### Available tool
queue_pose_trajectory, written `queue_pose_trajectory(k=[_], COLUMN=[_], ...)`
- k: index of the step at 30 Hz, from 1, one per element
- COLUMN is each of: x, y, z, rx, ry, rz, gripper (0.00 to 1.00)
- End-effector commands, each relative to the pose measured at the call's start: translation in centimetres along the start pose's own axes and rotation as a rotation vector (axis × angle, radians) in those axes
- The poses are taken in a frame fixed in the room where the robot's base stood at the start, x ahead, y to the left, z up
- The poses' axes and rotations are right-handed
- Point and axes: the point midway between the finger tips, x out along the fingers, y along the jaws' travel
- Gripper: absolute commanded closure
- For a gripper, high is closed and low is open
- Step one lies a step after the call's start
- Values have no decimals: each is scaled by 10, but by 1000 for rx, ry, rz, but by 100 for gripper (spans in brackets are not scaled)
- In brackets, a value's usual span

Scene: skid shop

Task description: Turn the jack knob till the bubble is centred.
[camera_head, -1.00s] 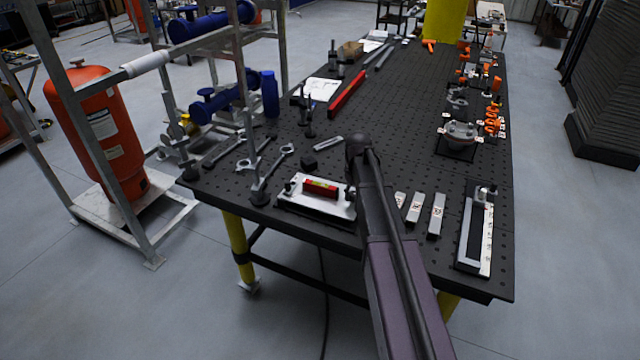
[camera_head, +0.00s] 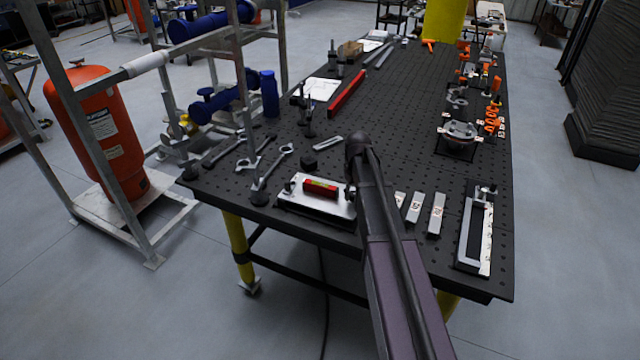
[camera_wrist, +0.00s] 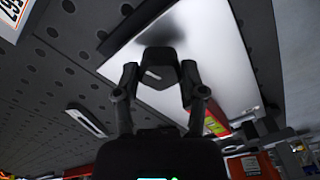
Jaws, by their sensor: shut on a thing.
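A silver plate (camera_head: 330,207) lies at the near edge of the black table, with a red level (camera_head: 320,187) on it. The level's yellow-green vial shows, but the bubble is too small to tell. In the wrist view the plate (camera_wrist: 218,55) fills the middle, and a red piece, probably the level (camera_wrist: 214,124), shows partly behind a finger. My gripper (camera_wrist: 160,82) has its two fingers on either side of the dark jack knob (camera_wrist: 160,66), which bears a pale mark, and is shut on it. In the head view my arm hides most of the knob and fingers.
Numbered metal blocks (camera_head: 437,214) and a framed gauge piece (camera_head: 475,228) lie right of my arm. The table's middle (camera_head: 400,110) is mostly clear.

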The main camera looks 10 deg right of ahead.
Motion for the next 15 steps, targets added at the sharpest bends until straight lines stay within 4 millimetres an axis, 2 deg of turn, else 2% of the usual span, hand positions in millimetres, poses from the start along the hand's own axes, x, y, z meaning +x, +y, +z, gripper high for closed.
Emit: queue_pose_trajectory(k=[5,15], x=[-1,-1], y=[0,-1], z=[-2,-1], rx=[-73,-325], ry=[3,3], rz=[0,0], gripper=[84,84])
